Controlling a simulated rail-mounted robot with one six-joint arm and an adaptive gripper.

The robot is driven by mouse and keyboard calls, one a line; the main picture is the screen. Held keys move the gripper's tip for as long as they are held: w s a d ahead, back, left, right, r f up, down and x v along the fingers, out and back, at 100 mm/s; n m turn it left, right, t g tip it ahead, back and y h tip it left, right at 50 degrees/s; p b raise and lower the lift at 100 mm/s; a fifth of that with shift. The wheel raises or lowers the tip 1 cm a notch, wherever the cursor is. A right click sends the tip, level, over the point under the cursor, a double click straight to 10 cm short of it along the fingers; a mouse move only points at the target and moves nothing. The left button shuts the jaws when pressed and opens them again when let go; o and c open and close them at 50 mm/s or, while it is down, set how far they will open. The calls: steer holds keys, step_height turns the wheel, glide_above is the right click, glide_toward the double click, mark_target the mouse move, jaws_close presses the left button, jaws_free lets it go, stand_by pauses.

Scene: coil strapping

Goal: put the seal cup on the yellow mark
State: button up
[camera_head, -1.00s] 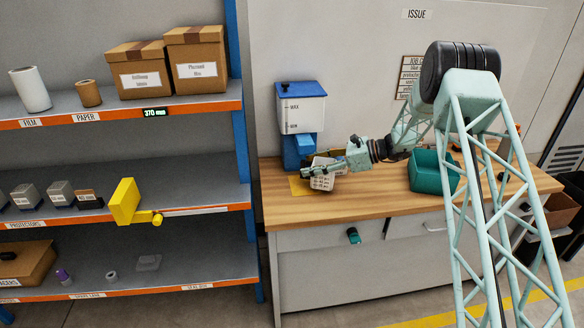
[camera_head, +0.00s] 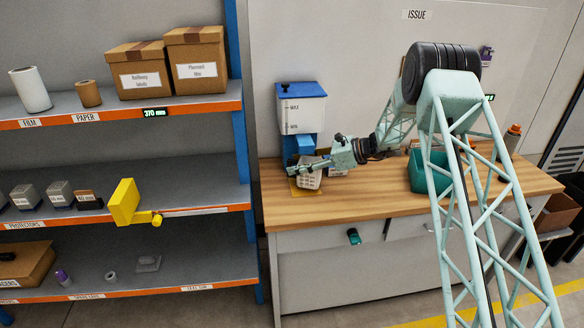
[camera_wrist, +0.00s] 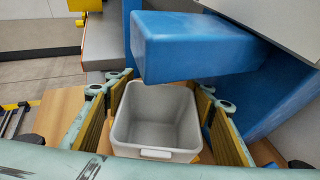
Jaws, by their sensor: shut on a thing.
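The seal cup (camera_head: 309,180) is a light grey, open-topped square cup. In the wrist view the cup (camera_wrist: 158,112) looks empty inside. My gripper (camera_head: 304,167) is shut on it, with a yellow-padded finger on each side. The yellow mark (camera_head: 297,191) is a flat patch on the left end of the wooden bench. The cup is over or on the mark and hides part of it. I cannot tell whether its base touches the bench.
A dispenser (camera_head: 302,108) with a blue lid stands behind the cup. Its blue spout (camera_wrist: 190,45) juts close above the cup's far side. A teal bin (camera_head: 430,172) stands further right on the bench. The bench (camera_head: 370,205) between them is clear.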

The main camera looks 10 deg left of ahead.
steer(key=shift+x, duration=1.2)
steer(key=shift+f, duration=0.2)
steer(key=shift+f+b, duration=0.2)
steer(key=shift+b, duration=0.1)
steer(key=o, duration=1.1)
steer(key=shift+c, duration=0.2)
steer(key=shift+r, duration=0.1)
steer(key=shift+d+r, duration=0.1)
steer(key=p+v, duration=0.1)
steer(key=v, duration=1.1)
